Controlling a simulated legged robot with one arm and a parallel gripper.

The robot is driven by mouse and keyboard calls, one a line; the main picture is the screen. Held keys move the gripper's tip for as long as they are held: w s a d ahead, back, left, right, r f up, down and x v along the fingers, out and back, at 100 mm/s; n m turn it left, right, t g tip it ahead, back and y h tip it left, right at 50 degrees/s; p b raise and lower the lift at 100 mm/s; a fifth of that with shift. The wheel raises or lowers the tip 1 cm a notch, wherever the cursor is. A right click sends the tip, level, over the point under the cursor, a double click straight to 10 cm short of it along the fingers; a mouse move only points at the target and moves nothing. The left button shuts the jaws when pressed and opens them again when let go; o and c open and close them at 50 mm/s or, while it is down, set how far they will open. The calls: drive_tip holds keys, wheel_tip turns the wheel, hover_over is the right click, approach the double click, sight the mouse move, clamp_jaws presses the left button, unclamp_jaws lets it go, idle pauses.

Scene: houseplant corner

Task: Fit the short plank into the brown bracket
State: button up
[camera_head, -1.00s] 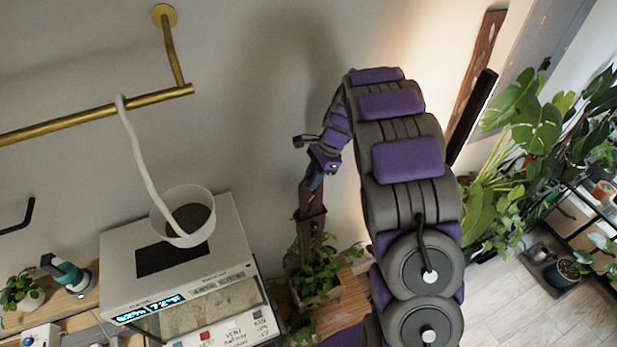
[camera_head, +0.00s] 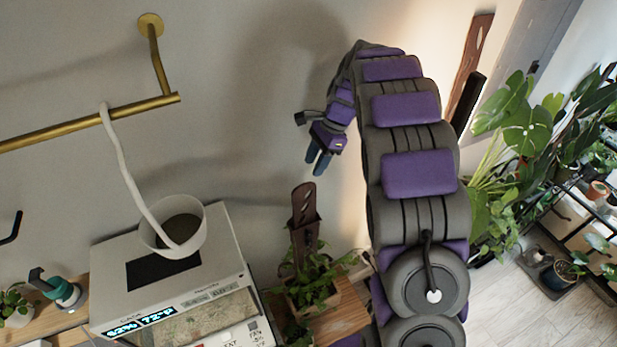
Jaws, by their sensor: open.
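The short brown plank (camera_head: 304,200), with slots in it, stands upright, its lower end in the brown bracket (camera_head: 304,238) above the leafy planter. How deep it sits in the bracket cannot be told. My gripper (camera_head: 319,163) is open and empty, its blue fingers pointing down. It is above and slightly right of the plank's top, apart from it.
A wooden planter (camera_head: 318,300) with trailing leaves is under the bracket. Left is a white appliance (camera_head: 165,290) carrying a white pot (camera_head: 173,228); a white cord hangs from the brass rail (camera_head: 90,121) into the pot. A longer brown plank (camera_head: 472,62) leans at the wall, with large plants on the right.

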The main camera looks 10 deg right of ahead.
drive_tip(key=v, duration=0.8)
drive_tip(key=shift+a, duration=0.2)
drive_tip(key=shift+w+a+r, duration=0.1)
drive_tip(key=shift+a+r, duration=0.05)
drive_tip(key=shift+a, duration=0.6)
drive_tip(key=s+a+f+n+h+b, duration=0.1)
drive_tip(key=s+f+n+b, duration=0.4)
drive_tip(key=s, duration=0.9)
drive_tip(key=s+a+f+n+h+b, duration=0.2)
drive_tip(key=s+f+n+b, duration=0.3)
drive_tip(key=s, duration=0.8)
drive_tip(key=s+a+f+n+g+h+b, duration=0.1)
drive_tip(key=s+f+n+b, duration=0.4)
drive_tip(key=s, duration=0.9)
wheel_tip(320, 180, down, 5)
drive_tip(key=a+b, duration=0.1)
drive_tip(key=b, duration=0.2)
drive_tip(key=shift+s+n+h+b, duration=0.3)
drive_tip(key=shift+n+b, duration=0.05)
drive_tip(key=shift+n, duration=0.05)
